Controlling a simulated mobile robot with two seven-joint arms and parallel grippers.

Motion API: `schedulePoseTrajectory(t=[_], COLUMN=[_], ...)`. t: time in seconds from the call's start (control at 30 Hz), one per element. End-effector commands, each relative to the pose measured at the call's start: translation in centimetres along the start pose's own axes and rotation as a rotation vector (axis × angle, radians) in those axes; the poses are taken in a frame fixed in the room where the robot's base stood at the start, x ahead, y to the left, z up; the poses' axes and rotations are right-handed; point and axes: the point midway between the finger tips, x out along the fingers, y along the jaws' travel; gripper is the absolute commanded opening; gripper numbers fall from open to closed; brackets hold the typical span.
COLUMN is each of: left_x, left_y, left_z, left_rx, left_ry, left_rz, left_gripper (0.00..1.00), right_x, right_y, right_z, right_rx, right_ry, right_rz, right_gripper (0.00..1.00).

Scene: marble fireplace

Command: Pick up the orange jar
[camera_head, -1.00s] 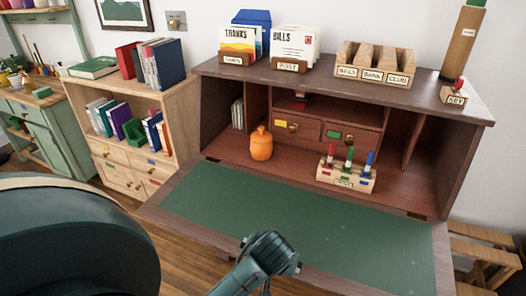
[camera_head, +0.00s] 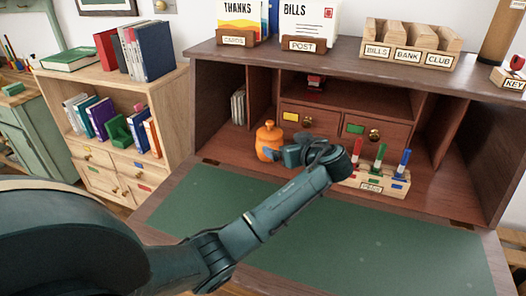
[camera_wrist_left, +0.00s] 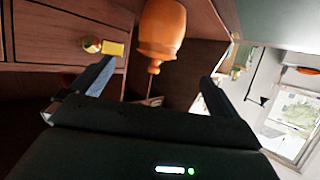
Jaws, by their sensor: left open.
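The orange jar (camera_head: 267,140) stands upright inside the desk, left of the pen holder. It has a rounded body and a small knobbed lid. My left gripper (camera_head: 287,153) is right beside the jar on its right and overlaps its lower right edge in the head view. In the left wrist view the jar (camera_wrist_left: 162,28) hangs upside down in the picture, ahead of the gap between the open fingers (camera_wrist_left: 157,74). The fingers are apart and empty. Whether a finger touches the jar cannot be told. My right gripper is not in view.
The pen holder (camera_head: 371,181) with red, green and blue pens stands right of the jar, partly behind my left arm. Small drawers with knobs (camera_head: 307,121) are behind. The green desk mat (camera_head: 350,235) is bare. Card holders and a wooden sorter (camera_head: 412,56) stand on top.

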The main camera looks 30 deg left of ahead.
Motion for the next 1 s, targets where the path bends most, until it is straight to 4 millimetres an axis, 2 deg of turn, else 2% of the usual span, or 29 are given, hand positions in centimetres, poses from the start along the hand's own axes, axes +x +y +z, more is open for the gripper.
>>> schedulePoseTrajectory(t=[0.03, 0.17, 0.5, 0.77, 1.0], left_x=[0.3, 1.2, 7.1, 9.1, 12.5], left_y=[0.1, 0.1, 0.0, 0.1, 0.2], left_z=[0.8, 0.9, 0.8, 1.0, 1.4], left_rx=[-0.001, 0.0, 0.0, 0.0, 0.0], left_ry=[0.001, 0.002, 0.003, 0.001, 0.001], left_rz=[0.001, -0.001, -0.002, -0.001, -0.001], left_gripper=[1.0, 1.0, 1.0, 1.0, 1.0], right_x=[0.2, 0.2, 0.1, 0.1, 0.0], right_y=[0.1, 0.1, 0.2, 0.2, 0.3], right_z=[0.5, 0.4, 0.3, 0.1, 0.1], right_rx=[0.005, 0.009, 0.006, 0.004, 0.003], right_ry=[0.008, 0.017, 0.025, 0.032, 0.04], right_rz=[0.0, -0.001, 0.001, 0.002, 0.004], right_gripper=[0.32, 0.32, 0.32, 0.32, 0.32])
